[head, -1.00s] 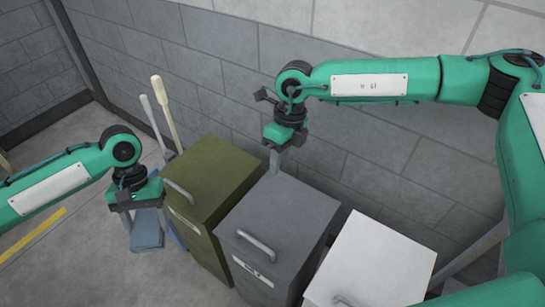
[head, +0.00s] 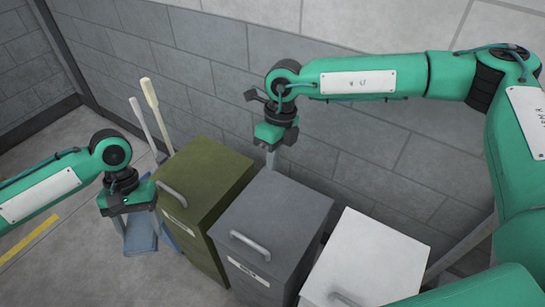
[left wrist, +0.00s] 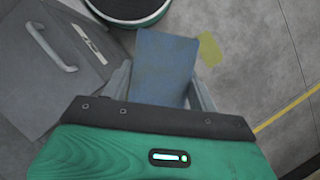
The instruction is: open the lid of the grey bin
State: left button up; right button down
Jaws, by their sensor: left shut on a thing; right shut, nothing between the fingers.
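The grey bin (head: 285,205) stands in the middle of a row, its lid closed, with a bar handle (head: 250,243) near the front edge. A grey bin top with a handle also shows in the left wrist view (left wrist: 60,75). My right gripper (head: 271,160) is shut and empty, pointing down by the bin's back corner; I cannot tell if it touches. My left gripper (head: 128,222) is left of the grey bin, shut on a flat blue thing (head: 140,240) that hangs below its fingers. The blue thing lies between the fingers in the left wrist view (left wrist: 163,65).
An olive bin (head: 205,180) stands left of the grey bin and a white bin (head: 370,260) right of it. A block wall (head: 370,150) rises close behind. Two long handles (head: 155,110) lean behind the olive bin. The floor at left has a yellow line (head: 28,240).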

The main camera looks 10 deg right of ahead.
dwell(0.6)
jog(key=c, duration=1.5)
grip_release()
jog(key=shift+o, duration=0.2)
jog(key=shift+r, duration=0.1)
